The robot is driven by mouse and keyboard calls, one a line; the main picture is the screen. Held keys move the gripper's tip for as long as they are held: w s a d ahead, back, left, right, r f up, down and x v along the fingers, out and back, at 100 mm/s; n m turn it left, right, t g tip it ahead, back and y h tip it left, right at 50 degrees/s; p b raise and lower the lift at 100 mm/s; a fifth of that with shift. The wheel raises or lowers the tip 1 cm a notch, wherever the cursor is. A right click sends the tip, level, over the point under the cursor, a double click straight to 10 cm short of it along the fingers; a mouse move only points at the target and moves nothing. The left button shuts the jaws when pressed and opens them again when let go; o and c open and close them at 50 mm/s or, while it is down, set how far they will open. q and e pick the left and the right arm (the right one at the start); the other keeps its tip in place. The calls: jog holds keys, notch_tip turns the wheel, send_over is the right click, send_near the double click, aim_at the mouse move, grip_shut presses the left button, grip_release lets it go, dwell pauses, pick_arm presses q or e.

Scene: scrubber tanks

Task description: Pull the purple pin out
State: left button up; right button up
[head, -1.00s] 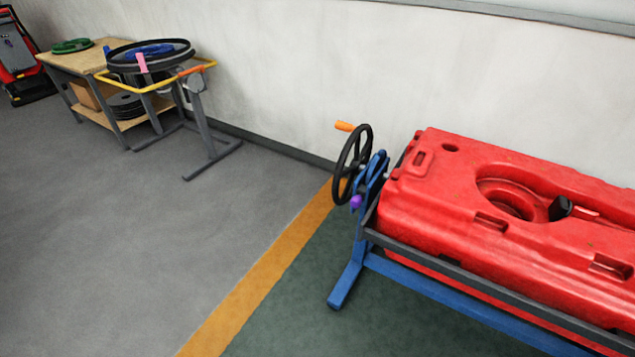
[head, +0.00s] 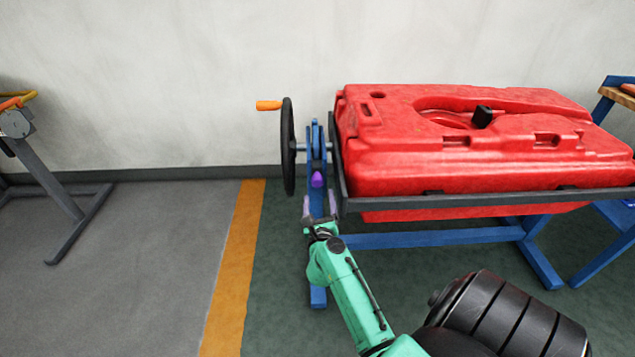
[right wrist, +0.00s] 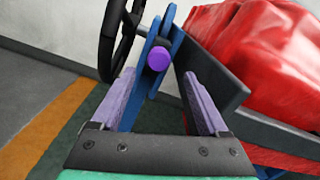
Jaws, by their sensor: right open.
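The purple pin (head: 318,180) sits in the blue bracket (head: 315,148) at the left end of the red tank's stand. In the right wrist view the round purple pin head (right wrist: 158,59) faces the camera. My right gripper (head: 319,205) is open and empty, just below the pin in the head view. In the right wrist view its two lilac fingers (right wrist: 158,92) stand apart, with the pin head beyond their tips and between their lines. I cannot tell the exact gap to the pin. My left gripper is not in view.
A black handwheel (head: 288,147) with an orange handle (head: 269,105) stands left of the bracket. The red tank (head: 400,165) lies in a dark frame to the right. A blue-legged table (head: 607,100) stands at the far right.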

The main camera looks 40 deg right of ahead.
aim_at(318, 184)
jog(key=b+x, duration=0.1)
jog(key=x, duration=0.7)
jog(key=shift+f, duration=0.1)
jog(key=shift+w+d, duration=0.2)
jog(key=shift+w, duration=0.1)
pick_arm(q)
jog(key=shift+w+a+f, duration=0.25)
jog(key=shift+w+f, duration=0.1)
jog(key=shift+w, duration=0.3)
pick_arm(e)
grip_shut()
jog(key=shift+a, duration=0.1)
